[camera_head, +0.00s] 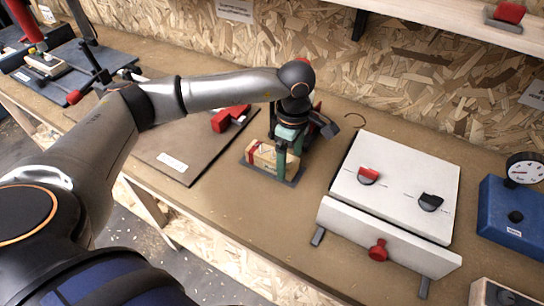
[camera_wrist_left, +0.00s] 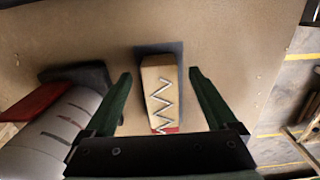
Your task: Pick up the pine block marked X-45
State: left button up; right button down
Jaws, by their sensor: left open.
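A pale pine block (camera_head: 259,157) with a red band near its left end lies on a small dark pad (camera_head: 256,172) on the bench. Marks on its front face are too small to read. In the left wrist view the block (camera_wrist_left: 159,88) shows a zigzag line on its face and red at its near end. My left gripper (camera_head: 288,158) points down at the block's right end in the head view. In the left wrist view its green fingers (camera_wrist_left: 160,74) are open, one on each side of the block, with gaps between. My right gripper is not in view.
A white box (camera_head: 390,190) with red and black knobs stands to the right, a blue gauge box (camera_head: 512,218) beyond it. A dark board (camera_head: 180,150) with a red part (camera_head: 229,117) lies left. A shelf (camera_head: 460,22) hangs above.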

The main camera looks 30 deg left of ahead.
pick_arm(q)
jog(key=shift+f, duration=0.5)
grip_shut()
dwell(0.4)
